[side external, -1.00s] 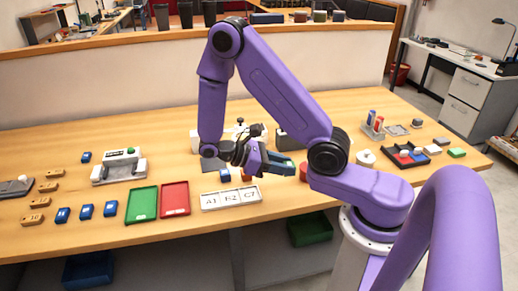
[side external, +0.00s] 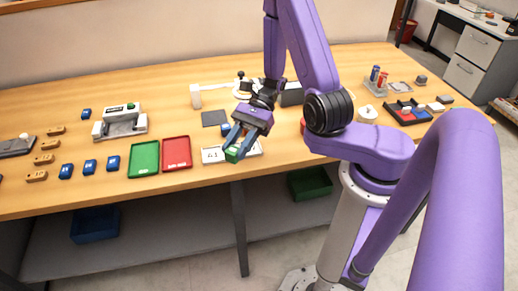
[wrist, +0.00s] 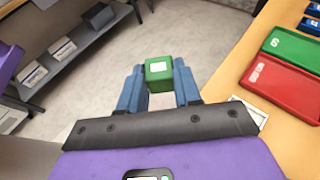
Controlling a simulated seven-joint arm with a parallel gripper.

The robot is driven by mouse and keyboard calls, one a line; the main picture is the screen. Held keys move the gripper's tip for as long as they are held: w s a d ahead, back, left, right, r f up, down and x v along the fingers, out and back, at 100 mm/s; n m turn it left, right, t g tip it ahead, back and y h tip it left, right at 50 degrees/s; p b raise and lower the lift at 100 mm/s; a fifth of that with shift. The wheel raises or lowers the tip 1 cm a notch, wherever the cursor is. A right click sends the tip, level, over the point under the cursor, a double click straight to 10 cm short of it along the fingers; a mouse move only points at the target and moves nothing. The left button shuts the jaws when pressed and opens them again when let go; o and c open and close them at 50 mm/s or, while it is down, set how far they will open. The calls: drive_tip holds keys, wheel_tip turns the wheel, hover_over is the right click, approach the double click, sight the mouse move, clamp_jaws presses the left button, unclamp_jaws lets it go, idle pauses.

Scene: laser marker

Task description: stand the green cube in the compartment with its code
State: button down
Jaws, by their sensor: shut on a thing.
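The green cube (side external: 233,153) is in my gripper (side external: 236,146), which is shut on it. In the side view it appears over the white coded compartment tray (side external: 213,156) near the table's front edge; I cannot tell its height above it. The left code is partly readable as A1; the other codes are hidden behind my gripper and the cube. In the wrist view the cube (wrist: 159,74) sits between the blue fingers (wrist: 159,86), with a white label whose code is too small to read. Only a corner of the tray (wrist: 254,110) shows there.
A red tray (side external: 177,153) and a green tray (side external: 144,158) lie just left of the coded tray. Blue blocks (side external: 89,166) and wooden blocks (side external: 44,159) lie farther left. A dark square pad (side external: 214,118) lies behind. The table's front edge is close.

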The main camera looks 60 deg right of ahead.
sight(238, 143)
drive_tip(key=w+d+m+t+h, duration=0.1)
drive_tip(key=d+m+t, duration=0.1)
drive_tip(key=m+t, duration=0.1)
drive_tip(key=w+d+f+m+t+h, duration=0.1)
drive_tip(key=w+d+m+t, duration=0.1)
drive_tip(key=t, duration=0.1)
drive_tip(key=w+d+f+m+t+h, duration=0.1)
drive_tip(key=w+d+m+t, duration=0.1)
drive_tip(key=d+m+t, duration=0.1)
drive_tip(key=shift+w+m, duration=0.25)
drive_tip(key=shift+m, duration=0.05)
drive_tip(key=shift+w+d+f+t+h, duration=0.15)
drive_tip(key=shift+d+t+h, duration=0.15)
drive_tip(key=shift+h, duration=0.2)
drive_tip(key=shift+f, duration=2.4)
drive_tip(key=shift+f, duration=0.4)
drive_tip(key=c, duration=0.7)
unclamp_jaws()
drive_tip(key=shift+d, duration=0.1)
drive_tip(key=v, duration=1.7)
drive_tip(key=shift+s, duration=0.3)
